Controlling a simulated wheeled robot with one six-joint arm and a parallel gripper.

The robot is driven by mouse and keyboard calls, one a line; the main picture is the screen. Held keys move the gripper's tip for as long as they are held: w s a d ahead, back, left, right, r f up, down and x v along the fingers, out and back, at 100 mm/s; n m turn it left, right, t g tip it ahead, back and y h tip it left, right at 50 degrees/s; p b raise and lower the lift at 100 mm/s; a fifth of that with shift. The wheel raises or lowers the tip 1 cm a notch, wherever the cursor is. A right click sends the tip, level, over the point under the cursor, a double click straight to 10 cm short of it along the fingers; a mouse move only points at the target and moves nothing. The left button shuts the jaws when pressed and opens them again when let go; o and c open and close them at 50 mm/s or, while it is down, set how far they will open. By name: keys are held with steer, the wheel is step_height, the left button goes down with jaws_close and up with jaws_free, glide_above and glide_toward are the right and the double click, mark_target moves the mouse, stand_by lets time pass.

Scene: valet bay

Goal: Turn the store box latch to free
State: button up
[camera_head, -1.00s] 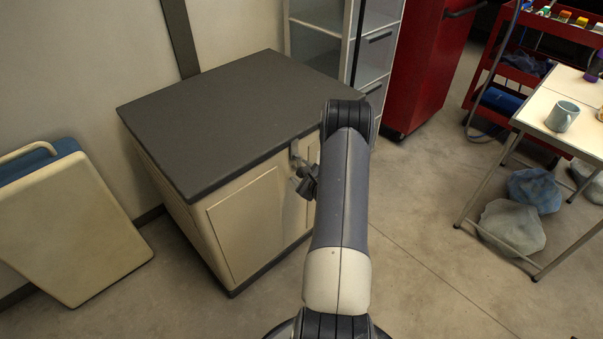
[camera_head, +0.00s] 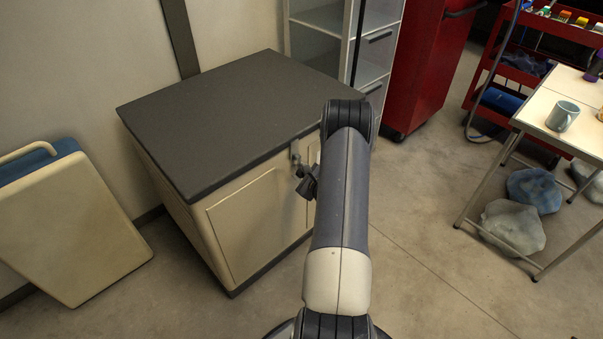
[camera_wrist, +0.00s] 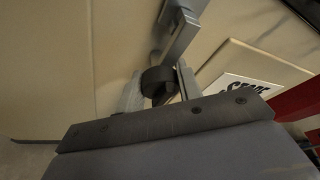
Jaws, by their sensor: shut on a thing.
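The store box is a cream cabinet (camera_head: 255,225) with a dark grey top (camera_head: 235,115), left of my arm in the head view. Its grey latch (camera_head: 296,152) sits high on the front, near the door's right edge. In the wrist view the latch shows as a grey metal bar (camera_wrist: 181,35) with a dark round knob (camera_wrist: 158,84) at its lower end. My gripper (camera_wrist: 160,90) is shut on the latch at the knob, one finger on each side. In the head view my gripper (camera_head: 307,182) is partly hidden by my forearm.
A cream panel with a blue edge (camera_head: 75,225) leans at the left wall. A glass-fronted cabinet (camera_head: 375,65) and a red cabinet (camera_head: 425,70) stand behind. A table with a mug (camera_head: 562,116) is at the right. A partly hidden lettered label (camera_wrist: 245,87) is beside the latch.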

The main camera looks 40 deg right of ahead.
steer(key=m+y+b, duration=0.1)
steer(key=m+y, duration=0.1)
steer(key=m, duration=0.1)
steer(key=shift+g, duration=0.3)
steer(key=m+y, duration=0.2)
steer(key=m, duration=0.1)
steer(key=shift+d+y, duration=0.1)
steer(key=shift+y, duration=0.3)
steer(key=m+y+b, duration=0.1)
steer(key=m+y, duration=0.1)
steer(key=m, duration=0.2)
steer(key=shift+m+y+b, duration=0.35)
steer(key=shift+m+y, duration=0.35)
steer(key=shift+m, duration=0.4)
steer(key=o, duration=1)
steer(key=shift+c, duration=0.2)
